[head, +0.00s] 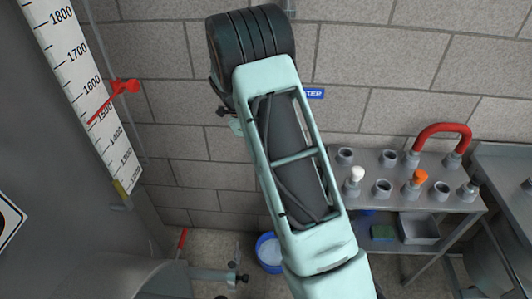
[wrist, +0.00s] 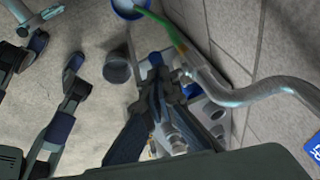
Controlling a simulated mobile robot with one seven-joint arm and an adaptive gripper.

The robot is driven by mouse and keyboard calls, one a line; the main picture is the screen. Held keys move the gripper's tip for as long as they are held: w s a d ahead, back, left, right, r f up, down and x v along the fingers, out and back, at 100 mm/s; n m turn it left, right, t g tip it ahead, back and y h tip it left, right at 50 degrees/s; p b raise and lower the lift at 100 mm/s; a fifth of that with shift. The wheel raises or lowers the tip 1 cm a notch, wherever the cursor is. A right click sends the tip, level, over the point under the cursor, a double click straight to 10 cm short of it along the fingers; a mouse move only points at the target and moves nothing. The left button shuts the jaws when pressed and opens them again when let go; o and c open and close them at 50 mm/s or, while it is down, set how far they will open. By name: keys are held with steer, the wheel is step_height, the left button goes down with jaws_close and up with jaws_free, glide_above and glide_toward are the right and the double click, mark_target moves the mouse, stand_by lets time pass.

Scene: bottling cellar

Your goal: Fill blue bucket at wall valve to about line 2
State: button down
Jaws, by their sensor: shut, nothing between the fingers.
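The blue bucket (head: 269,252) stands on the floor by the wall, its right side hidden by my arm. Its pale inside shows, but I cannot read a level or lines. The bucket also shows at the top of the wrist view (wrist: 130,8). There a bent grey pipe (wrist: 262,93) comes off the wall, with a green hose (wrist: 164,25) running from its end towards the bucket. A small blue part (wrist: 188,76), perhaps the valve handle, is beside my gripper (wrist: 158,62). My gripper is shut and empty; contact is unclear.
A blue water sign (head: 314,94) is on the wall. A metal rack (head: 400,193) with fittings and a red hose (head: 440,138) stands at right. A tank with a scale (head: 75,75) is at left. A dark grey bucket (wrist: 117,68) stands on the floor.

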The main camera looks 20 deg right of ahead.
steer(key=a+f+h+b, duration=0.1)
steer(key=b, duration=0.1)
steer(key=f+g+h+b, duration=0.1)
steer(key=b, duration=0.1)
steer(key=w+a+f+h+b, duration=0.1)
steer(key=h+b, duration=0.1)
steer(key=shift+a+f, duration=0.3)
steer(key=shift+f, duration=0.1)
steer(key=shift+g, duration=0.3)
